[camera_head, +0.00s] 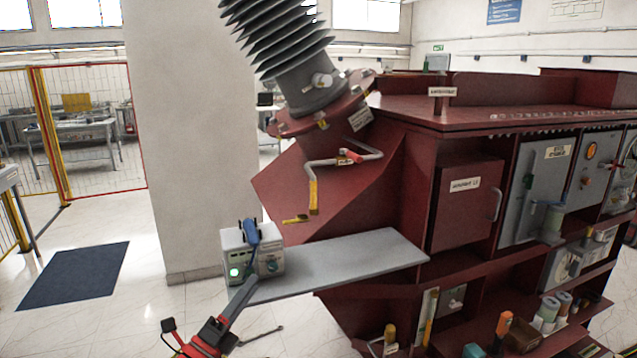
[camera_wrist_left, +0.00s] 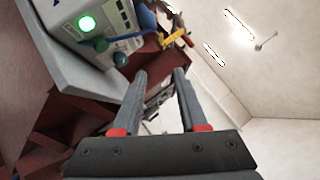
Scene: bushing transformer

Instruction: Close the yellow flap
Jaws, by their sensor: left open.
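A small flat yellow piece, likely the yellow flap (camera_head: 296,219), sits below the end of a bent pipe (camera_head: 313,195) with a yellow lower part. The pipe comes out of the sloped dark red transformer wall (camera_head: 335,185). In the left wrist view a yellow part (camera_wrist_left: 174,38) shows beyond the fingertips; I cannot tell which part it is. My left gripper (camera_head: 247,284) is open and empty, in front of the grey shelf's left end and below the flap. Its two grey fingers also show apart in the left wrist view (camera_wrist_left: 160,74). My right gripper is not in view.
A white box (camera_head: 236,258) with a green light and a blue hose or handle stands on the grey shelf (camera_head: 345,258), close to my left gripper. The shelf right of the box is bare. A ribbed grey bushing (camera_head: 285,45) rises above the pipe. Tools fill the lower right shelves.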

